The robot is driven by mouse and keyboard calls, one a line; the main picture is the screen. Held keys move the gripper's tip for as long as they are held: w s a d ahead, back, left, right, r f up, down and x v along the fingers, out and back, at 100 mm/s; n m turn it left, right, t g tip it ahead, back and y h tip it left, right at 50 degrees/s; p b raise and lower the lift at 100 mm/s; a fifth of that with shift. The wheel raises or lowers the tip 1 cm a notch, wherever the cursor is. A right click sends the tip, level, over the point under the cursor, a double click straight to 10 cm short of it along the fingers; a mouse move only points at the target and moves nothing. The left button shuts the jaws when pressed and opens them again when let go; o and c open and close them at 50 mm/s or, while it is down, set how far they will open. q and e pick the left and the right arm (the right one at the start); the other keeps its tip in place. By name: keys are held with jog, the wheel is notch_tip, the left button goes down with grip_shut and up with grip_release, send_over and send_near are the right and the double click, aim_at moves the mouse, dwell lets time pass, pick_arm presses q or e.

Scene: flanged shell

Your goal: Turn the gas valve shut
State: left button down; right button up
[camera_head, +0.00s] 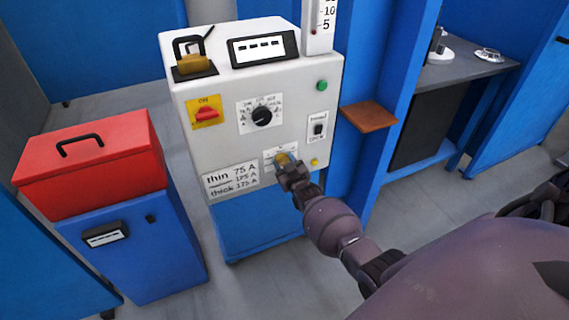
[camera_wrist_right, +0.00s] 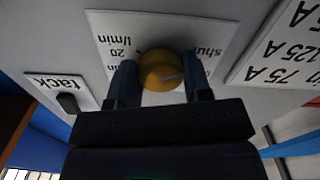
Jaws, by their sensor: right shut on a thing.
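The gas valve is a round yellow knob on a white label plate, low on the front of the grey machine panel (camera_head: 215,140). The knob (camera_wrist_right: 160,70) shows clearly in the right wrist view, with the plate behind it reading "20 l/min" and part of "shut". My right gripper (camera_head: 287,168) reaches the panel from the lower right. In the right wrist view its two fingers (camera_wrist_right: 162,82) stand on either side of the knob, shut on it. In the head view my gripper partly hides the knob. My left gripper is not in view.
Above the valve are a black dial (camera_head: 262,116), a red switch on a yellow plate (camera_head: 205,114) and a black rocker switch (camera_head: 318,129). A current label (camera_head: 230,181) sits left of the valve. A red toolbox (camera_head: 90,160) and a brown shelf (camera_head: 368,116) flank the machine.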

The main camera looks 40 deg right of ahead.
jog(key=o, duration=0.9)
jog(key=shift+s, duration=0.1)
jog(key=shift+s+a+r, duration=0.1)
jog(key=shift+s, duration=0.15)
jog(key=p+v, duration=0.1)
jog(key=v, duration=0.2)
jog(key=shift+s+a+r, duration=0.1)
jog(key=shift+s+r, duration=0.05)
jog(key=shift+s, duration=0.2)
jog(key=p, duration=0.2)
send_near(284, 161)
jog(key=shift+s+a+f, duration=0.1)
jog(key=shift+s+f, duration=0.25)
jog(key=shift+s, duration=0.3)
